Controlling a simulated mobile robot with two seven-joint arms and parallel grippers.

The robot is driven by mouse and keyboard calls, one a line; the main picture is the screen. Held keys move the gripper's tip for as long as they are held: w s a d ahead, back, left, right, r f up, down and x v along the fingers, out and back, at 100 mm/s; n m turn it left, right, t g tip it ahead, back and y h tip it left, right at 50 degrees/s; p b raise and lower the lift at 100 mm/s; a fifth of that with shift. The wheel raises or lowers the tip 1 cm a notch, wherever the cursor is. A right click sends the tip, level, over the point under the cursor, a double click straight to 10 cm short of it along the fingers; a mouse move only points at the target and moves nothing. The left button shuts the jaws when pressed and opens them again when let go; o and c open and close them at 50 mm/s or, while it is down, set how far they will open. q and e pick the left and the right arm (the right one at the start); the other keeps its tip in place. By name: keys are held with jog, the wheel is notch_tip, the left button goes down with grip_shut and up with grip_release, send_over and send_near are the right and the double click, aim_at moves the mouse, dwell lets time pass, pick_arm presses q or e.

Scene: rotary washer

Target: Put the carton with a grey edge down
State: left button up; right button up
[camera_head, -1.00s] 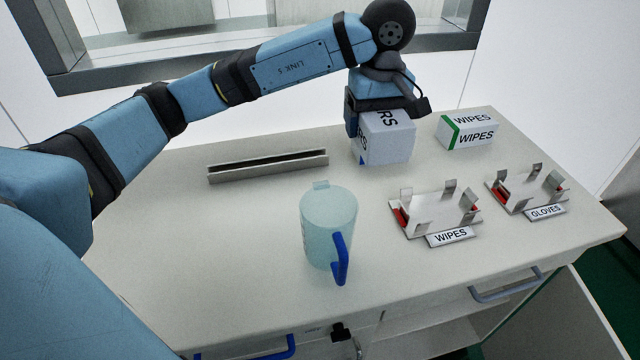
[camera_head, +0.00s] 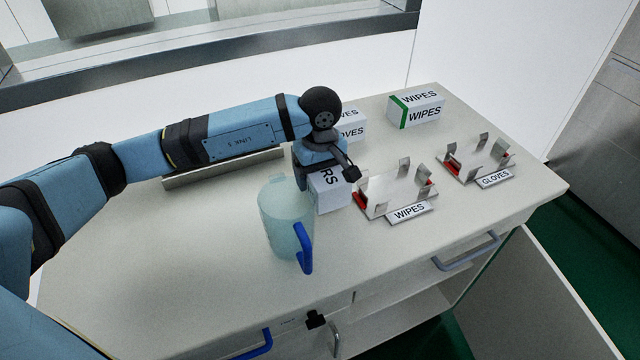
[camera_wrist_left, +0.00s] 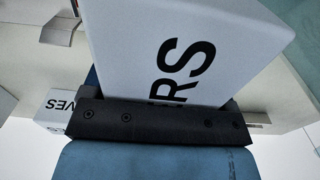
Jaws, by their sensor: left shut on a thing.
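My left gripper (camera_head: 322,166) is shut on a white carton (camera_head: 331,192) with black letters ending in "RS". The carton hangs below the gripper, between the jug and the WIPES holder. I cannot tell whether its bottom touches the worktop. In the left wrist view the carton (camera_wrist_left: 185,45) fills the middle above the dark gripper bar. No grey edge shows clearly on it; part of it is hidden by the gripper. My right gripper is not in view.
A translucent jug (camera_head: 285,215) with a blue handle stands just left of the carton. The WIPES holder (camera_head: 398,190) and GLOVES holder (camera_head: 478,160) are empty. A GLOVES carton (camera_head: 352,125) and green-edged WIPES carton (camera_head: 416,109) stand behind. A long metal channel (camera_head: 225,170) lies back left.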

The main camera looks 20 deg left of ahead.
pick_arm(q)
jog(key=shift+f, duration=1.75)
jog(key=shift+f, duration=0.2)
jog(key=o, duration=1)
jog(key=shift+r, duration=0.1)
